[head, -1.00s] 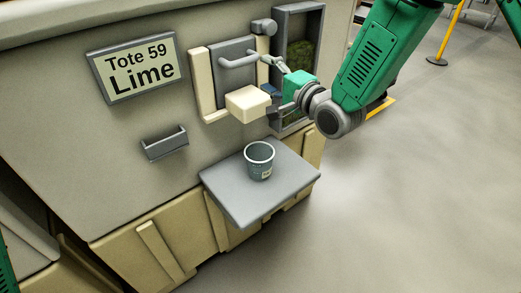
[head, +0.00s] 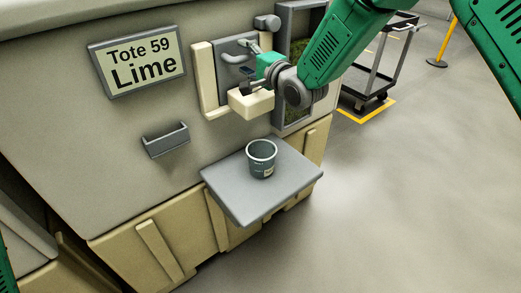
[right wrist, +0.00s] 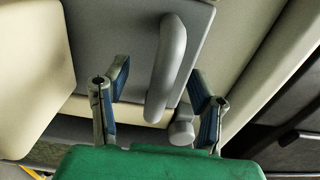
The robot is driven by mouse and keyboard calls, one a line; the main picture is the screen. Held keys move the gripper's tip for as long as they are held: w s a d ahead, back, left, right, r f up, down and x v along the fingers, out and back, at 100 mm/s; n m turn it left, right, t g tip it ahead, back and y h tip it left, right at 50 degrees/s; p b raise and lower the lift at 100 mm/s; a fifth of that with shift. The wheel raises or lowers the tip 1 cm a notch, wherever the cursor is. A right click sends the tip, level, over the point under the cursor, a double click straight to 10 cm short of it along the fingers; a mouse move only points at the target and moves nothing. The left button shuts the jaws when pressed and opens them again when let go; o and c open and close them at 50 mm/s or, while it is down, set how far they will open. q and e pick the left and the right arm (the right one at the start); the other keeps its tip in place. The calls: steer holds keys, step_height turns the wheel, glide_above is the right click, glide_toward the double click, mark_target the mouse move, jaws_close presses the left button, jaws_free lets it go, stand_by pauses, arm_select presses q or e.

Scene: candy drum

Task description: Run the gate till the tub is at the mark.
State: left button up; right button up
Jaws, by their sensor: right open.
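The gate (head: 229,47) is a grey plate in a cream frame, with a grey bar handle (head: 234,58) across it; a cream box-shaped spout (head: 250,104) juts out below. My right gripper (head: 250,68) is open at the handle. In the right wrist view the handle (right wrist: 168,60) shows between the two blue-padded fingers (right wrist: 160,85); no grip on it shows. The grey tub (head: 261,158) stands upright on the grey shelf below the spout, with a small pale label on its front. No candy shows in it, and I cannot make out a mark. My left gripper is out of view.
The shelf (head: 235,199) has free room around the tub. A sign reading "Tote 59 Lime" (head: 138,62) and an empty grey holder (head: 165,140) are on the panel to the left. A dark cart (head: 376,75) stands on the floor at right.

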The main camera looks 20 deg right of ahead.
steer(key=shift+a, duration=0.1)
steer(key=shift+d, duration=0.3)
steer(key=c, duration=1.2)
steer(key=shift+d, duration=0.1)
step_height(320, 180, up, 4)
steer(key=p, duration=0.3)
steer(key=shift+f, duration=0.2)
stand_by(0.4)
